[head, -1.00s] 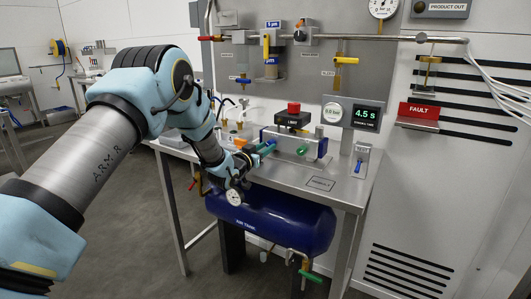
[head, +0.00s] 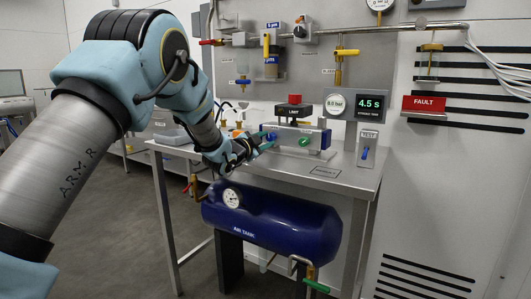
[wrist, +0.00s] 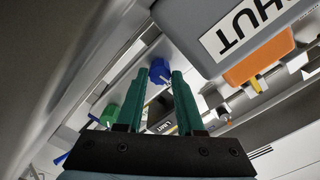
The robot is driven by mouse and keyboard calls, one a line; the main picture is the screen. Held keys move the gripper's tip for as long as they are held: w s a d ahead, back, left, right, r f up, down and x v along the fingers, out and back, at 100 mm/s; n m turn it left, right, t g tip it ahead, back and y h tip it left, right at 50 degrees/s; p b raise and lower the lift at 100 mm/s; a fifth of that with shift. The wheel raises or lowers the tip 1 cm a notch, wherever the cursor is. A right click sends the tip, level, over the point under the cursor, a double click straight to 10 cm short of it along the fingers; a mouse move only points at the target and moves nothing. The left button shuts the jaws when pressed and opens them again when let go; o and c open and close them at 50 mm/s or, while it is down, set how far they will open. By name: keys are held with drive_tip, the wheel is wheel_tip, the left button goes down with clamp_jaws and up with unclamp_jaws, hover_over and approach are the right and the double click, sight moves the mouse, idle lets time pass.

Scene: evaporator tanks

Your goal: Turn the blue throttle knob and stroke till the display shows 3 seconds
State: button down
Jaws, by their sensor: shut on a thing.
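The blue throttle knob (wrist: 160,70) shows between the tips of my gripper's green fingers in the wrist view. My gripper (wrist: 159,76) is shut on it. In the head view my gripper (head: 266,143) reaches the left part of the valve block on the bench, and its fingers mostly hide the blue knob. The display (head: 370,106) reads 4.5 s in green digits. A blue test lever (head: 365,153) stands on a small panel right of the block, pointing down.
A green knob (wrist: 109,115) sits beside the blue one and also shows in the head view (head: 304,142). A red-topped limit box (head: 294,110) is behind the block. A blue air tank (head: 275,222) hangs below the bench.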

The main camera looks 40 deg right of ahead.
drive_tip(key=shift+f+m+b, duration=0.1)
drive_tip(key=shift+m+b, duration=0.9)
drive_tip(key=shift+b, duration=0.1)
drive_tip(key=c, duration=0.5)
unclamp_jaws()
drive_tip(key=shift+a, duration=0.1)
drive_tip(key=b+v, duration=0.1)
drive_tip(key=v, duration=0.9)
drive_tip(key=shift+s+a, duration=0.1)
drive_tip(key=shift+a, duration=0.2)
